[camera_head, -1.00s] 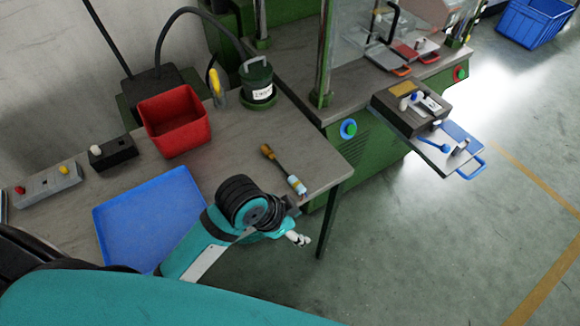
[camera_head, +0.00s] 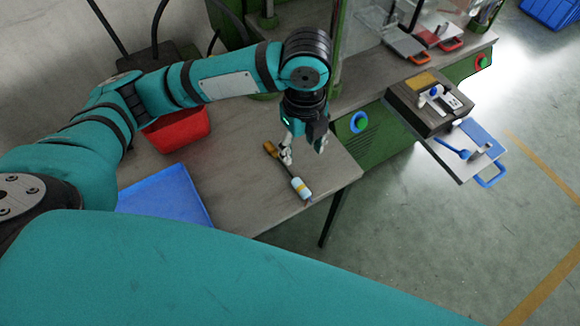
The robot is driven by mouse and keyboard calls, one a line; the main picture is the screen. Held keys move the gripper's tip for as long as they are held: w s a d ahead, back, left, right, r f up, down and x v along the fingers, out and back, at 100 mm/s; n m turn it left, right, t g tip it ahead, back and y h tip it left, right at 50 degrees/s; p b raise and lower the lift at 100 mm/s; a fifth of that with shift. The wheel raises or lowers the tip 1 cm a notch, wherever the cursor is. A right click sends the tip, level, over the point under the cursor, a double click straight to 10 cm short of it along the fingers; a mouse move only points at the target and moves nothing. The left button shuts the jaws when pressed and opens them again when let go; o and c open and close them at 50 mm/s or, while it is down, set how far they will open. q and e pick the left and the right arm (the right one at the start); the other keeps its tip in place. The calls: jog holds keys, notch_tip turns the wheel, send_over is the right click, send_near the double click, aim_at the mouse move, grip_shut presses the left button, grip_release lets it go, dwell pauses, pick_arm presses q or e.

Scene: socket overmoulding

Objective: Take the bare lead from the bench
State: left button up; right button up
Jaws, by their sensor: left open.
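My left gripper (camera_head: 304,153) is open and empty, pointing down over the bench (camera_head: 240,165). Its fingers are spread apart, the left one close to a slim item on the bench. That item has a brass-brown end (camera_head: 271,149), a dark thin middle and a white-and-blue cylinder end (camera_head: 301,188) near the bench's right edge. It may be the bare lead; I cannot tell for sure. The finger partly covers its dark middle, and contact is unclear. My right gripper is not in view.
A blue tray (camera_head: 170,200) and a red bin (camera_head: 180,134) are partly hidden by my left arm. A green machine (camera_head: 380,135) stands behind the bench. A mould block (camera_head: 430,100) and a blue-handled plate (camera_head: 465,150) jut out at right.

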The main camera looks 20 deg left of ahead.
pick_arm(q)
send_over(298, 183)
notch_tip(298, 183, down, 10)
jog(key=shift+d+f, duration=0.15)
jog(key=shift+f+p, duration=0.75)
jog(key=shift+f, duration=1.95)
grip_shut()
